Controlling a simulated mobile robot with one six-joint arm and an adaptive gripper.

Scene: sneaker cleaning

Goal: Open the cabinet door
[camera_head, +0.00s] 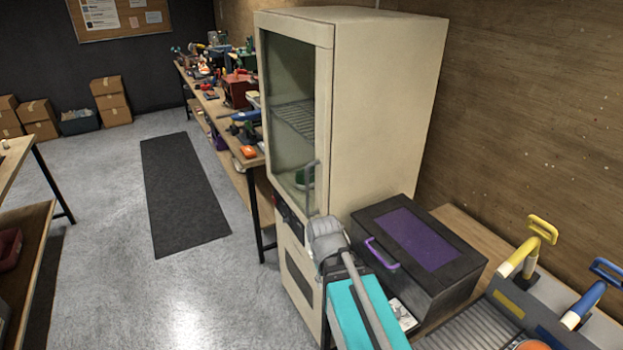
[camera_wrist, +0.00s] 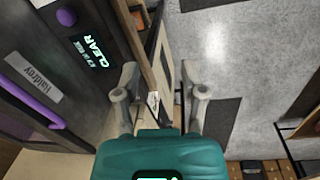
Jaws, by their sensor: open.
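The tall cream cabinet (camera_head: 385,105) stands in the middle of the head view. Its glass door (camera_head: 324,110) looks shut, and a wire shelf shows through the glass. A thin upright handle (camera_head: 310,185) is on the door's lower right part. My grey wrist is just below and right of the handle in the head view; the fingertips are hidden there. In the wrist view my gripper (camera_wrist: 160,95) is open, its two grey fingers spread apart with nothing held. I cannot clearly make out the handle between the fingers in the wrist view.
A black box with a purple lid panel and purple handle (camera_head: 425,240) stands right of the cabinet, close to my arm. It also shows in the wrist view (camera_wrist: 60,65). A cluttered workbench (camera_head: 215,105) runs behind the cabinet. Floor at left is clear around a dark mat (camera_head: 180,190).

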